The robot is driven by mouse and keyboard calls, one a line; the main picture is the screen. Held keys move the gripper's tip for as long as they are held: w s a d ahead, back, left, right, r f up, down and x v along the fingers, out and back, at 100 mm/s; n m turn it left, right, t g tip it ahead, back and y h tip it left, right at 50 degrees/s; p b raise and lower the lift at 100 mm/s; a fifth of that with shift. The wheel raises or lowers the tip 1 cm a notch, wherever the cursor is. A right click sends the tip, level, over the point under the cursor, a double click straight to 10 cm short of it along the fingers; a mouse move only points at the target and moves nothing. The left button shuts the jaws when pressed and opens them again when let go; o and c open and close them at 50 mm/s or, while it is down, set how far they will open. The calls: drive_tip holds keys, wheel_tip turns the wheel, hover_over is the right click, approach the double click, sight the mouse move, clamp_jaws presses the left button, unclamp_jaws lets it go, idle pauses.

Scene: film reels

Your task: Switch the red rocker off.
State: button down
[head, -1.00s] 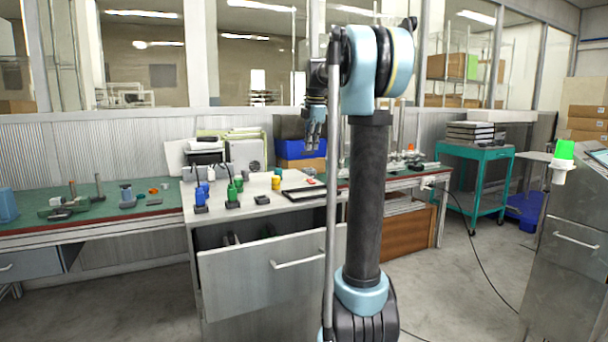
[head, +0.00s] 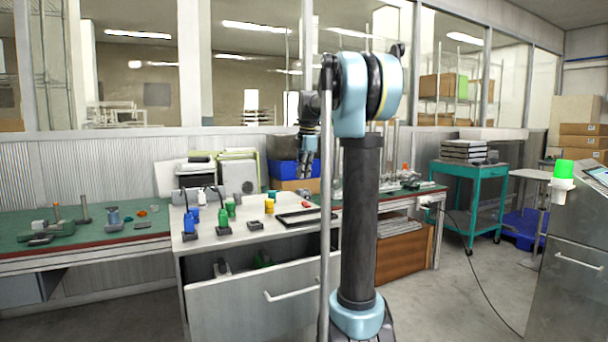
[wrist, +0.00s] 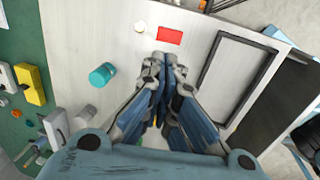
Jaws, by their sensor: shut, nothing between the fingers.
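A flat red rectangle, apparently the red rocker (wrist: 169,34), lies on the pale worktop (wrist: 105,30) in the wrist view. It sits just ahead of my fingertips, a little above them in the picture. In the head view only a small red spot (head: 311,204) shows on the worktop, and I cannot tell its tilt or setting. My gripper (wrist: 164,66) is shut and empty, pointing down at the worktop. In the head view my gripper (head: 304,172) hangs above the back part of the worktop, apart from it.
A black-rimmed tray (wrist: 207,78) lies right of the red rectangle, a teal cylinder (wrist: 102,75) to its left. The front drawer (head: 245,300) is pulled out.

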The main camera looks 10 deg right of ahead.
sight(301, 206)
drive_tip(key=f, duration=0.3)
drive_tip(key=w+f, duration=0.1)
drive_tip(key=f, duration=0.6)
drive_tip(key=shift+w+a+f, duration=0.2)
drive_tip(key=shift+w+a, duration=0.05)
drive_tip(key=shift+w, duration=0.05)
drive_tip(key=shift+w+f+g, duration=0.25)
drive_tip(key=shift+g, duration=0.15)
drive_tip(key=shift+s, duration=0.2)
drive_tip(key=shift+s+d+r, duration=0.1)
drive_tip(key=shift+s+d, duration=0.1)
drive_tip(key=shift+s, duration=0.45)
drive_tip(key=shift+r, duration=0.1)
wheel_tip(301, 206, up, 14)
drive_tip(key=s, duration=0.2)
drive_tip(key=shift+d+f, duration=0.25)
drive_tip(key=shift+d, duration=0.1)
drive_tip(key=shift+s, duration=0.15)
